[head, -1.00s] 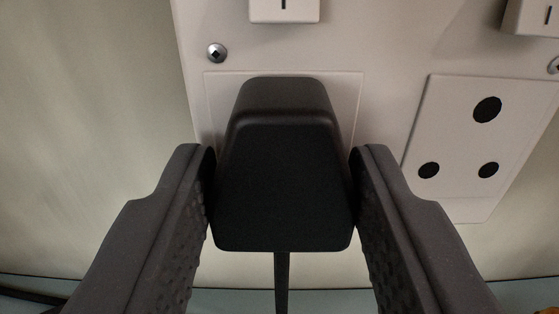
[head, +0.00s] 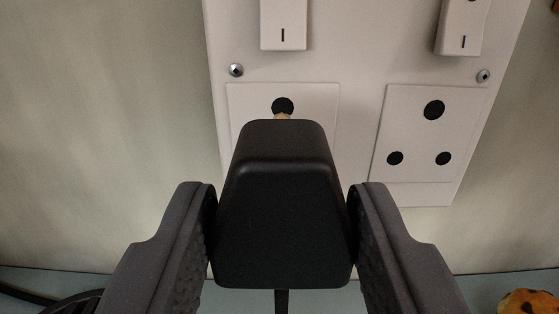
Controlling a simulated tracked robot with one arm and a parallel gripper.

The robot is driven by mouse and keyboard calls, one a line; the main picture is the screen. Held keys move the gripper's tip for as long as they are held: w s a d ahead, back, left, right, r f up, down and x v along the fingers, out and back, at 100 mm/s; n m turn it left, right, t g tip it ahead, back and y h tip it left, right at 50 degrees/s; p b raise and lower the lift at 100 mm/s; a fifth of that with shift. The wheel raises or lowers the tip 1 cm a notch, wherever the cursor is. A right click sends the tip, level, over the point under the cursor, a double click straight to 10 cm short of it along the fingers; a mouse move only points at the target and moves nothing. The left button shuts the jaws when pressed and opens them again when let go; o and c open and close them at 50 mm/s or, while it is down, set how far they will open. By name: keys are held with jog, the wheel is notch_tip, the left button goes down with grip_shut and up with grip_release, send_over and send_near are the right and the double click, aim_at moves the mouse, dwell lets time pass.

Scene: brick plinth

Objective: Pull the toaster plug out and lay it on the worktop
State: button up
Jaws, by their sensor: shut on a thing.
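The black plug (head: 282,215) is in the middle of the head view, upright, with its cord (head: 282,301) hanging from the bottom. My gripper (head: 282,222) is shut on it, one finger on each side. A brass-coloured pin (head: 282,116) shows above the plug's top edge, in front of the top hole of the left socket (head: 322,100). The plug body stands away from the socket face. Whether the pin tip is still inside the hole cannot be told. The lower holes are hidden behind the plug. The worktop (head: 480,287) shows as a blue-grey strip along the bottom.
An empty right socket (head: 415,172) with three round holes is on the same white plate (head: 365,50). Rocker switches (head: 284,22) (head: 461,25) and screws sit above. A dark cable (head: 25,295) lies at lower left. A brown, dark-spotted thing (head: 528,302) is at lower right.

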jog(key=shift+s+f, duration=0.1)
jog(key=shift+s, duration=1.15)
